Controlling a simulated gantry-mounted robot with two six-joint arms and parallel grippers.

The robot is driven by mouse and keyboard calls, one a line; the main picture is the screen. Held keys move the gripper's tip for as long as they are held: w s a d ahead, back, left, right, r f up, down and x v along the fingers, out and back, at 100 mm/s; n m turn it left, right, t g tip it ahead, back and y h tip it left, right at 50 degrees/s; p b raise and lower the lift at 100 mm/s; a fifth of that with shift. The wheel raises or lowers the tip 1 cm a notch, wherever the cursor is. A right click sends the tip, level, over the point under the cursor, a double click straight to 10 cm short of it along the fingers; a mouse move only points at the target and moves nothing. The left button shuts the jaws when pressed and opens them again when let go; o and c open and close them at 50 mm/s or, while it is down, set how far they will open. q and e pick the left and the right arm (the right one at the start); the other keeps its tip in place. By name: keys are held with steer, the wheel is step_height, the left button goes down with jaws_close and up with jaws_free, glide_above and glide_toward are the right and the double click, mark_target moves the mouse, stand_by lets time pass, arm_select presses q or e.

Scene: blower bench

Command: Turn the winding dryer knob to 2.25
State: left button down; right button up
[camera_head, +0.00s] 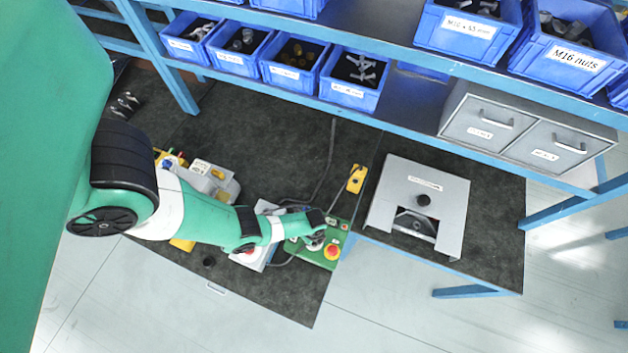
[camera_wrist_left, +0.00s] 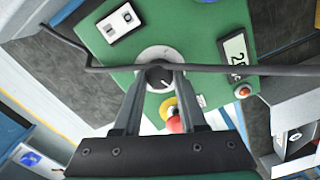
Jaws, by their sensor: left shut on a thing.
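The winding dryer's green control box (camera_head: 318,256) lies on the dark bench mat in the head view. Its dark knob (camera_wrist_left: 159,76) sits on a pale round dial (camera_wrist_left: 152,55) in the left wrist view. My left gripper (camera_head: 314,240) is over the box; in the wrist view its two fingers (camera_wrist_left: 158,80) are shut on the knob from both sides. The fingers hide part of the dial scale. A small display (camera_wrist_left: 237,54) is on the box, turned sideways; I read a leading 2, and the rest is unclear. My right gripper is not in view.
A red-and-yellow stop button (camera_head: 332,252) and a white rocker switch (camera_wrist_left: 121,23) are on the box. A dark cable (camera_wrist_left: 220,69) crosses the wrist view by the knob. A yellow device (camera_head: 356,179) and a grey metal housing (camera_head: 450,199) stand to the right.

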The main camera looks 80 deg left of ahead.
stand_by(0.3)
arm_select(q)
steer(key=shift+c, duration=2.3)
jaws_free()
